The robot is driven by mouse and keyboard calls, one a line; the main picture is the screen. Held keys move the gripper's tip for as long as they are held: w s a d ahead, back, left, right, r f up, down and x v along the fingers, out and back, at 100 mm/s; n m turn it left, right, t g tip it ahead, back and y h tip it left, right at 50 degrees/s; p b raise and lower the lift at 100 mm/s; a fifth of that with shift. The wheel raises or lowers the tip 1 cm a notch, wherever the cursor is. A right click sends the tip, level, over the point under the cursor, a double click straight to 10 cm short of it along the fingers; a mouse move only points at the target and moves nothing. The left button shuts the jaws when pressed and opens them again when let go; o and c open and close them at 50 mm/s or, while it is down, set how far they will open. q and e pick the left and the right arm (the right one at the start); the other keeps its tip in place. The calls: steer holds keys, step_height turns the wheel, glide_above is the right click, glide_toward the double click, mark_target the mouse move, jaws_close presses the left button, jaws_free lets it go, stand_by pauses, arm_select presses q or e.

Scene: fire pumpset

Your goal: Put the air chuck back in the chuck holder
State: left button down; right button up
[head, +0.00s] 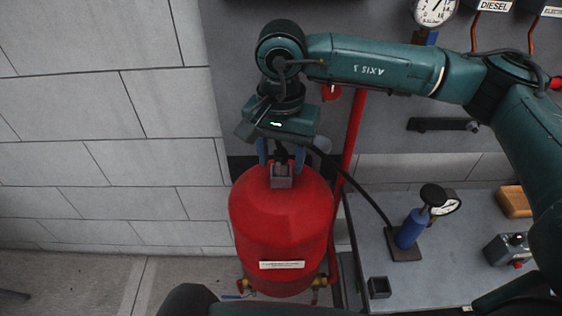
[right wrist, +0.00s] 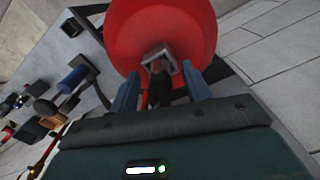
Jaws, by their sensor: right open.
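The black air chuck (head: 280,153) stands roughly upright at the grey square chuck holder (head: 281,176) on the front of the red tank. Its lower end seems to sit within the holder's walls; how deep I cannot tell. In the right wrist view the chuck (right wrist: 160,82) shows between my fingers, with the grey holder (right wrist: 157,54) beyond it. My right gripper (head: 281,160) is open, its blue fingers on either side of the chuck with gaps visible. A black hose runs from the chuck to the right. My left gripper is not in view.
The red tank (head: 280,220) stands before a tiled wall. A red pipe (head: 352,135) rises beside the tank.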

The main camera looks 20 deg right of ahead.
steer(key=shift+c, duration=0.3)
jaws_close()
steer(key=shift+r, duration=0.15)
